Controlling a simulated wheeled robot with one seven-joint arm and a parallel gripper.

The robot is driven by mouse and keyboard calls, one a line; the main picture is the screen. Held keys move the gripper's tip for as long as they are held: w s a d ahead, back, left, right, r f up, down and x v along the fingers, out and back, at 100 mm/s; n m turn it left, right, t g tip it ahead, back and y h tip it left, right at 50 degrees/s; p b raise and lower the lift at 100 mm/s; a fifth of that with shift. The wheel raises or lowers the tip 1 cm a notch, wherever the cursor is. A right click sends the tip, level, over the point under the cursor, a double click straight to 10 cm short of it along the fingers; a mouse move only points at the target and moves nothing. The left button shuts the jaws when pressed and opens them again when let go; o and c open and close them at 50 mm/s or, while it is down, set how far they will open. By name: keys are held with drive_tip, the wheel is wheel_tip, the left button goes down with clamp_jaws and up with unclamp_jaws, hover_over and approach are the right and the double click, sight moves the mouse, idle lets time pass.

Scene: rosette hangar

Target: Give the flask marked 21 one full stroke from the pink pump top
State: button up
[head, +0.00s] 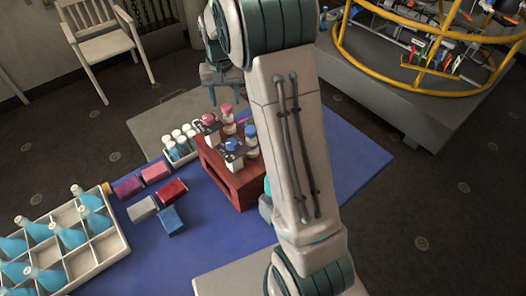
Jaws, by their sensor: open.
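My gripper (225,102) points down and is open, just above and behind the pink pump tops. One pink pump top (209,120) sits at the left of a red-brown stand (239,187), with another pink-topped bottle (227,110) just behind it. Two blue tops (232,145) are in front and to the right on the same stand. Teal flasks (12,246) stand in a white divided crate (110,243) at lower left. Small white-and-teal containers (181,141) stand in a white rack left of the stand. No number is readable, so I cannot tell which flask is marked 21.
Several red, pink, grey and blue blocks (172,190) lie on the blue table (195,240) between crate and stand. My arm hides the table right of the stand. A yellow ring frame (345,45) stands on a grey platform at upper right. A white chair (103,45) stands upper left.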

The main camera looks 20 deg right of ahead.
drive_tip(key=shift+r+p, duration=1.5)
drive_tip(key=shift+r, duration=0.9)
